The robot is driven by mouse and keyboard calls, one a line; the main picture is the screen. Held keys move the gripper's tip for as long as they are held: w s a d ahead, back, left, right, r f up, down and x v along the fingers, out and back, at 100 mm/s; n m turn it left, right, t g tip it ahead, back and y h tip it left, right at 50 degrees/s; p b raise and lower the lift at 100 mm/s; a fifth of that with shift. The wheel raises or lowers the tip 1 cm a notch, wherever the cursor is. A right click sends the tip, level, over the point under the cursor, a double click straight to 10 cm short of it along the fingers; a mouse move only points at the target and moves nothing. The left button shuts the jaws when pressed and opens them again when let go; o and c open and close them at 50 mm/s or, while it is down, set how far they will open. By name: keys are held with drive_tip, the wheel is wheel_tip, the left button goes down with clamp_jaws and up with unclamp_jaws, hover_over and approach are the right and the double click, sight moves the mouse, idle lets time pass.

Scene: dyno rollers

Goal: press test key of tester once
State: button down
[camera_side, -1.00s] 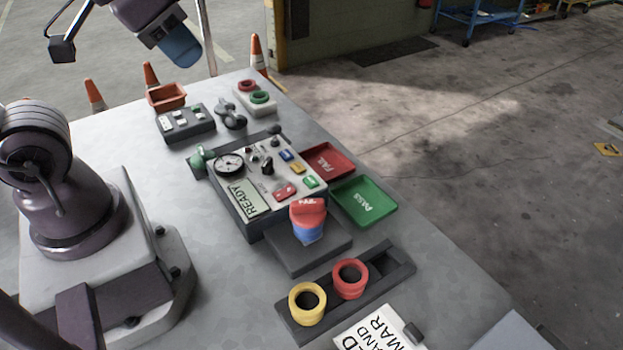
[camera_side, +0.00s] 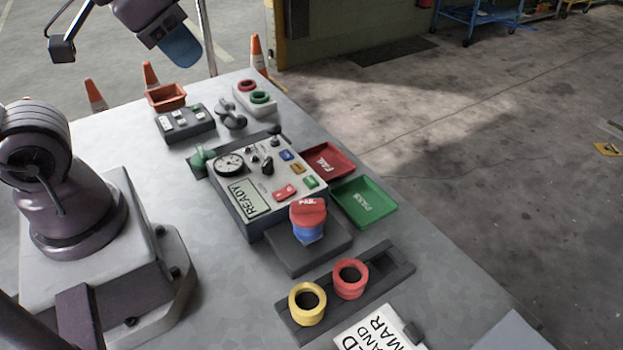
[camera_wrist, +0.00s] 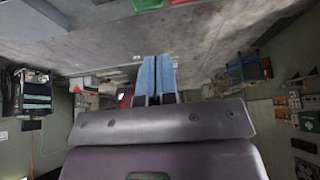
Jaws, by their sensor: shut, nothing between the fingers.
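The tester (camera_side: 233,205) is a light grey and dark box in the middle of the table in the side view. Its screen (camera_side: 249,198) reads READY. It carries a round dial (camera_side: 230,163), knobs and small coloured keys: blue (camera_side: 286,155), yellow (camera_side: 297,168), green (camera_side: 311,182) and red (camera_side: 285,193). The key labels are too small to read, so I cannot tell which is the test key. My gripper (camera_side: 182,50) is high above the far end of the table, well away from the tester. Its blue fingers (camera_wrist: 156,62) are shut and empty in the wrist view.
A red-topped blue roller (camera_side: 308,222) stands on a dark pad before the tester. Red FAIL (camera_side: 335,151) and green PASS (camera_side: 374,213) trays lie right of it. A rack (camera_side: 375,282) holds yellow and red rollers. A dark button box (camera_side: 184,132) stands behind left.

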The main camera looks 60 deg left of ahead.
idle(0.3)
drive_tip(key=n+t+h, duration=0.3)
drive_tip(key=n, duration=0.2)
hover_over(309, 179)
wheel_tip(309, 179, down, 18)
drive_tip(key=r, duration=0.1)
drive_tip(key=shift+f, duration=0.25)
drive_tip(key=shift+f, duration=4.4)
